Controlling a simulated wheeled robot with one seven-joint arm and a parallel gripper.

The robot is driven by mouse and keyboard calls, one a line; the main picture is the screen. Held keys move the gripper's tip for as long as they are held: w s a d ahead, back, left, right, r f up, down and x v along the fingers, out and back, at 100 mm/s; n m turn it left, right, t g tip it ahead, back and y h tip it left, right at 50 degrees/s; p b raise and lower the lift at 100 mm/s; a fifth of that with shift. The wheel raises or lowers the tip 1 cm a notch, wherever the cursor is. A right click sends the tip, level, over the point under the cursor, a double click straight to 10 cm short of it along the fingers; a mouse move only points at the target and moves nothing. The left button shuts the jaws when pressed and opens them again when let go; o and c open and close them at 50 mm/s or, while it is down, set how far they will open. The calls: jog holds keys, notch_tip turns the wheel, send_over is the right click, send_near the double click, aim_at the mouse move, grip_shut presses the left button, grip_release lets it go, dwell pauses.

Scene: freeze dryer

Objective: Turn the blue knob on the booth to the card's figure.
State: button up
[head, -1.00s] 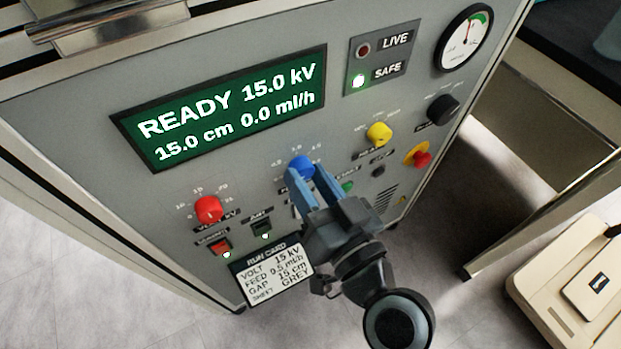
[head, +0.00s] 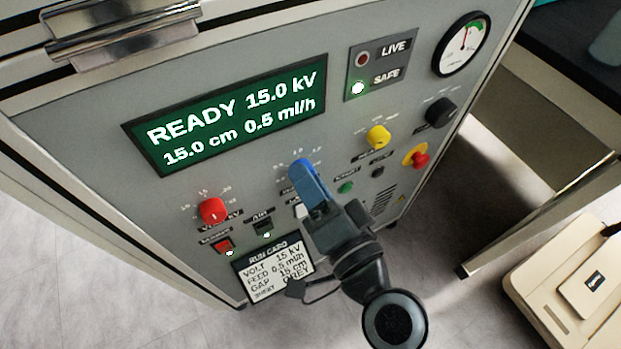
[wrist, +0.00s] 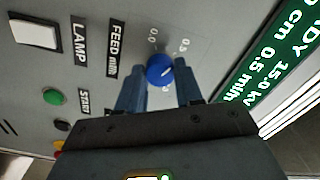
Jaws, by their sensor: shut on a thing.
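The blue knob (wrist: 160,70) sits on the booth's grey front panel, by the FEED label in the wrist view. My gripper (wrist: 160,86) has its two blue fingers on either side of the knob, shut on it. In the head view my gripper (head: 306,178) covers most of the knob. The run card (head: 272,270) on the lower panel reads VOLT 15 kV, FEED 0.5 ml/h, GAP 15 cm, GREY. The green display (head: 230,115) reads READY, 15.0 kV, 15.0 cm, 0.5 ml/h.
A red knob (head: 213,211) is to the left, and a yellow knob (head: 378,137) and a black knob (head: 440,112) to the right. A round gauge (head: 461,45) is at upper right.

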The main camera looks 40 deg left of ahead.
dwell(0.3)
jog(key=o, duration=1)
jog(key=shift+o, duration=0.2)
jog(key=shift+d, duration=0.1)
jog(key=v, duration=0.7)
jog(key=shift+s+d, duration=0.15)
jog(key=shift+d, duration=0.15)
jog(key=shift+f, duration=0.1)
